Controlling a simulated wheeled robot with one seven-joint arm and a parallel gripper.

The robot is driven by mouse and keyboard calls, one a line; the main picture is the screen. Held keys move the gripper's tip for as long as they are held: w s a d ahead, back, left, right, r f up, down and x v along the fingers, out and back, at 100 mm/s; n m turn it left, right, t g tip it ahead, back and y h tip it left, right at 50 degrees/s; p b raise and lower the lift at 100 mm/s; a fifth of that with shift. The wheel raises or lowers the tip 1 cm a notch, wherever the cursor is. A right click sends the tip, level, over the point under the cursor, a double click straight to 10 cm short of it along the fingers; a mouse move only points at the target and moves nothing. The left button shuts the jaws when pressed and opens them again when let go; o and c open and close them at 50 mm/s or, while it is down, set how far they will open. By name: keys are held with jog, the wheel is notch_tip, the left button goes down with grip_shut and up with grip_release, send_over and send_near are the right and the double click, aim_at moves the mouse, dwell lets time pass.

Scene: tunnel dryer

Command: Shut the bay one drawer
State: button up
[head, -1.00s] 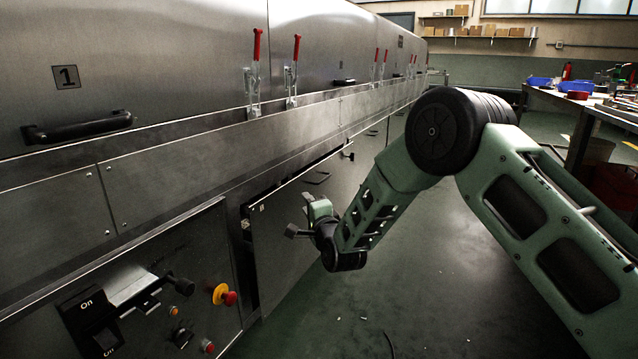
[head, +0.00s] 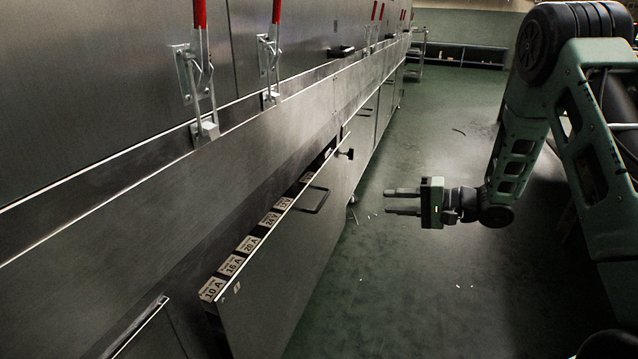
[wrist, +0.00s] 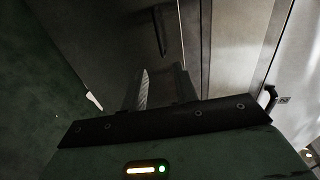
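The drawer (head: 285,265) low in the steel dryer's side stands partly out. In the wrist view the fingers (wrist: 160,88) point at a grey steel front with a dark handle (wrist: 161,32).
Red-handled clamps (head: 200,70) line the dryer above the drawer. A dark knob (head: 346,153) sticks out beyond the handle. Green floor (head: 400,290) with a few small white scraps is open to the right of the drawer.

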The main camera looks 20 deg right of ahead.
jog(key=b+x, duration=0.8)
jog(key=x, duration=0.9)
jog(key=shift+f, duration=0.2)
jog(key=shift+s, duration=0.1)
grip_shut()
jog(key=shift+a, duration=0.1)
